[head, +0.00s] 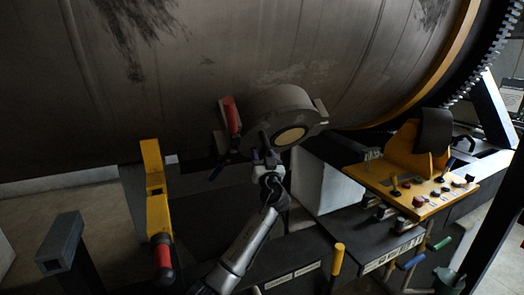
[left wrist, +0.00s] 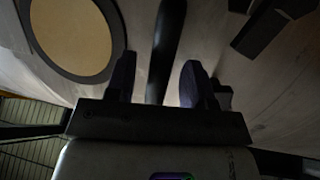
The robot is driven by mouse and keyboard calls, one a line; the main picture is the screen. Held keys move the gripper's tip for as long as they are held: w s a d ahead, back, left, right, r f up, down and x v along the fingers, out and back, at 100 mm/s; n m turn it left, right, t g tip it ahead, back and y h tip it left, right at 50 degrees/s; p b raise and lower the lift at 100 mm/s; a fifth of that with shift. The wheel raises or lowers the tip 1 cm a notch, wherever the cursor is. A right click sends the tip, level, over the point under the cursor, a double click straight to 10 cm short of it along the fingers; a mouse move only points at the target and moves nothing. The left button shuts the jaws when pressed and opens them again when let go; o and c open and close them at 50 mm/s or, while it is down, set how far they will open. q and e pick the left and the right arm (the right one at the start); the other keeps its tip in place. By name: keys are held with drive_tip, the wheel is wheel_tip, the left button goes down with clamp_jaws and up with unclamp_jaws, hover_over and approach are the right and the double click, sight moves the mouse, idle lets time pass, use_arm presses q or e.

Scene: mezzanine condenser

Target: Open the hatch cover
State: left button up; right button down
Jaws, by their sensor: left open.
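The hatch (head: 276,103) is a short grey round neck on the side of the big drum, and its cover (head: 291,136) has a tan disc face. The cover appears seated on the neck. A red handle (head: 231,115) stands at its left. My left gripper (head: 263,160) is just below and left of the tan disc. In the left wrist view the tan disc (left wrist: 72,38) is at upper left. My left gripper (left wrist: 160,85) is open there, with a dark bar (left wrist: 168,45) between its fingers; I cannot tell whether they touch it. My right gripper is out of view.
The large grey drum (head: 200,60) fills the top. A yellow post with a red grip (head: 160,215) stands at left. A yellow control panel (head: 415,190) with knobs is at right. A yellow-topped lever (head: 337,260) rises at the front. A dark block (left wrist: 270,25) shows at upper right.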

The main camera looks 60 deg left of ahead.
use_arm(q)
drive_tip(key=shift+w+a+r, duration=0.2)
drive_tip(key=shift+a+r, duration=0.05)
drive_tip(key=shift+a, duration=0.4)
drive_tip(key=shift+c, duration=0.3)
clamp_jaws()
